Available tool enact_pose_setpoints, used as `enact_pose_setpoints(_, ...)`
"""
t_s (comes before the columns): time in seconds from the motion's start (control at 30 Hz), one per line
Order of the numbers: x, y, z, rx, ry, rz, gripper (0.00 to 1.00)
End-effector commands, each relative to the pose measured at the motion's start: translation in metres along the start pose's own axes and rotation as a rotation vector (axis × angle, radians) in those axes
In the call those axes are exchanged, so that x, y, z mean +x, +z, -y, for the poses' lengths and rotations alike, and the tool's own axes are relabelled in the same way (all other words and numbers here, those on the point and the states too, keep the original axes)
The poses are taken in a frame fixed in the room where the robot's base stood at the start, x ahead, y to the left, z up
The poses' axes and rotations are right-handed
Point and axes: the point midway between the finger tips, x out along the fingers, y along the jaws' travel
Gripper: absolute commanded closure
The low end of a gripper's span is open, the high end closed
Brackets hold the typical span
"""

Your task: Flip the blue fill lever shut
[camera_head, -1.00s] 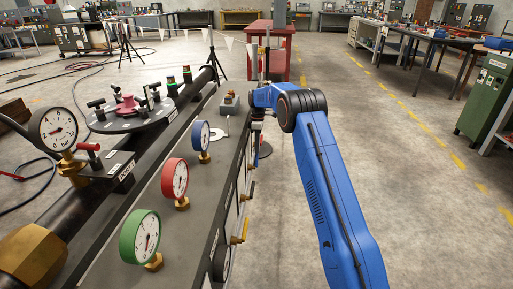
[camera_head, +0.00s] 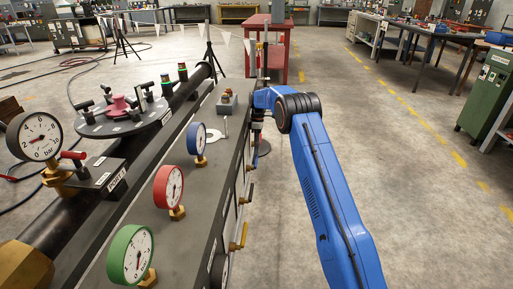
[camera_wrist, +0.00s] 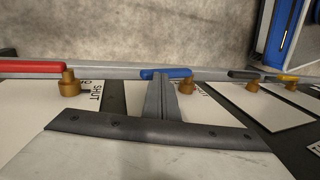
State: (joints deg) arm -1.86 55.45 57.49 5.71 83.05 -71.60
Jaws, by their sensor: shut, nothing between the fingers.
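The blue lever (camera_wrist: 180,72) shows in the wrist view, lying sideways to the left of its brass pivot (camera_wrist: 187,88) along the edge of the panel. My gripper (camera_wrist: 158,77) is shut and empty. Its fingertips overlap the left part of the blue lever in this view; I cannot tell whether they touch it. In the head view my gripper (camera_head: 257,125) hangs beside the right side of the bench. The blue lever cannot be made out there. A plate near the red lever (camera_wrist: 32,68) carries the word SHUT (camera_wrist: 97,97).
The red lever is left of the blue one; a black lever (camera_wrist: 244,74) and a yellow lever (camera_wrist: 287,77) are to its right. The bench top holds blue (camera_head: 197,139), red (camera_head: 168,187) and green (camera_head: 130,254) gauges. Open concrete floor lies right of the bench.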

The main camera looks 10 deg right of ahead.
Motion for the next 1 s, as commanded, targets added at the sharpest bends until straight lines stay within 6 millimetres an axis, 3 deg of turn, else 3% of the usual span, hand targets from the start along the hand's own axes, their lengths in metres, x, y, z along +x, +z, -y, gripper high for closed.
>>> enact_pose_setpoints(0.43,0.0088,-0.0001,-0.006,0.0,0.001,0.0,1.0)
enact_pose_setpoints(1.0,0.0047,-0.0012,-0.0022,-0.001,0.001,0.0,1.0)
